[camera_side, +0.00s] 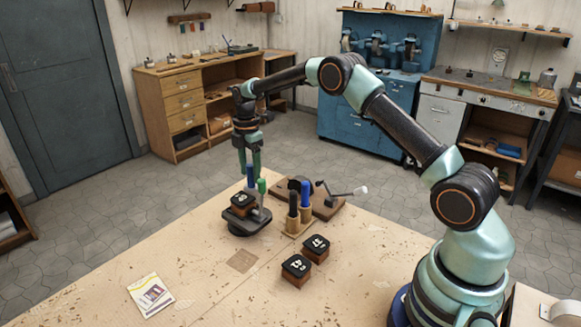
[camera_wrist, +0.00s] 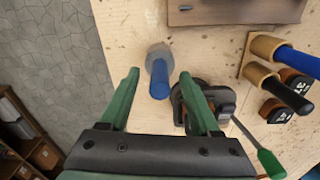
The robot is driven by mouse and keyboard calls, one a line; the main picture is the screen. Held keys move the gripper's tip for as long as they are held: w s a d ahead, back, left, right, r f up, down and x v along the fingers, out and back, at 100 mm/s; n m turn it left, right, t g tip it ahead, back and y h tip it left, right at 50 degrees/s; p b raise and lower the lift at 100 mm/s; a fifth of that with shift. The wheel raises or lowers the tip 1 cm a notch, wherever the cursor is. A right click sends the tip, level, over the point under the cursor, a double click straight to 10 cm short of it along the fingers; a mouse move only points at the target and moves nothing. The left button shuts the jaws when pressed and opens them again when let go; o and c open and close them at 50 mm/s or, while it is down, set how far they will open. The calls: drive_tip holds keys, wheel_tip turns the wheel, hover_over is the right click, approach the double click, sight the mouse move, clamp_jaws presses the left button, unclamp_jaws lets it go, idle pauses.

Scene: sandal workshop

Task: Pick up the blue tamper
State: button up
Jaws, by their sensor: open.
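A blue tamper (camera_wrist: 158,76) with a grey round end stands on the table near its edge in the wrist view. It shows between the tips of my green fingers, with gaps on both sides. In the side view, the top of the tamper's blue handle (camera_side: 250,176) is just below and between the fingers. My gripper (camera_wrist: 160,77) is open and empty; it also shows in the side view (camera_side: 250,168), pointing down. The tamper's lower part is hidden in the side view behind the dark stand and green-handled lever.
A dark stand (camera_side: 248,222) carrying a labelled block is close to the tamper. A green-handled lever (camera_wrist: 270,163) sticks out from it. A wooden holder (camera_side: 294,229) has another blue handle (camera_side: 305,194) and a black one. Two labelled blocks and a leaflet (camera_side: 151,295) lie nearer.

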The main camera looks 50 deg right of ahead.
drive_tip(key=shift+f, duration=1.35)
clamp_jaws()
drive_tip(key=shift+r, duration=0.1)
wheel_tip(320, 180, up, 20)
